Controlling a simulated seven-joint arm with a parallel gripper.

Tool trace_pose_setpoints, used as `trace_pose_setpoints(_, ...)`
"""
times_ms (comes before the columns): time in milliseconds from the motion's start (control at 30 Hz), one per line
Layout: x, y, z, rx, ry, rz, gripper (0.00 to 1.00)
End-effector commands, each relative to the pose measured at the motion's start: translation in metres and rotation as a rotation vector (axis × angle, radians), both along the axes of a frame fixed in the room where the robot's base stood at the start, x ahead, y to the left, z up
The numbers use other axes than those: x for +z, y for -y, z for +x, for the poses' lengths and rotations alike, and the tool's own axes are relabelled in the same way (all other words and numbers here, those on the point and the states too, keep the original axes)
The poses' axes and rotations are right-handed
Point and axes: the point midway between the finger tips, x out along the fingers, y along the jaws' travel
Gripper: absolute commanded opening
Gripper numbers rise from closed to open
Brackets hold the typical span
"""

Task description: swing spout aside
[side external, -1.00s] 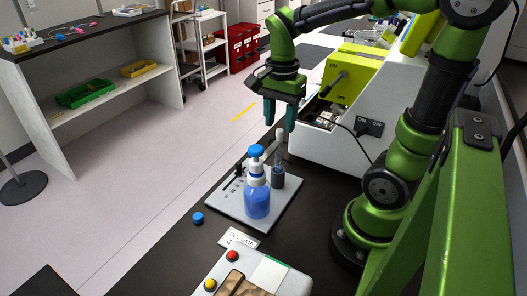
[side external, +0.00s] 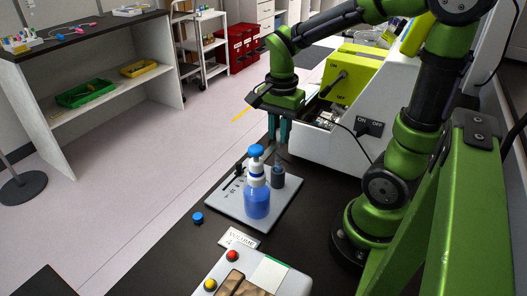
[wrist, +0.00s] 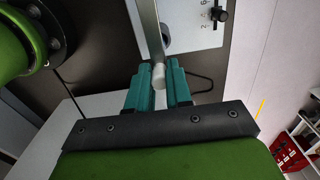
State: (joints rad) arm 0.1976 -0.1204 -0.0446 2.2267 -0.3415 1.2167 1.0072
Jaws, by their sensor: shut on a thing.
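The spout is a slim grey bar with a pale rounded end (wrist: 158,76), seen between my fingers in the wrist view. My gripper (side external: 278,141) points down with its teal fingers around the upper part of this bar and is shut on it. In the side view the fingers hide most of the bar. Its dark round base (side external: 278,178) stands on the grey plate (side external: 232,206). A bottle of blue liquid (side external: 256,203) with a blue top stands on the plate, just in front of the base and apart from my fingers.
A loose blue cap (side external: 198,218) lies left of the plate. A label card (side external: 239,238) and a control box with red and yellow buttons (side external: 232,256) are in front. A white machine with a lime cover (side external: 352,75) stands close behind, to the right.

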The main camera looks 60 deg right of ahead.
Motion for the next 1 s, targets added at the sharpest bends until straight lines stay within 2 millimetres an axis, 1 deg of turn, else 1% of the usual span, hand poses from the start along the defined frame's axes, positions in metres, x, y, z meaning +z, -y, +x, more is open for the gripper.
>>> trace_pose_setpoints(367,0.001,0.000,-0.002,-0.014,0.001,0.000,0.00)
trace_pose_setpoints(800,0.001,-0.005,-0.029,-0.276,0.001,0.001,0.00)
trace_pose_setpoints(1000,0.001,-0.006,-0.031,-0.302,0.001,0.002,0.00)
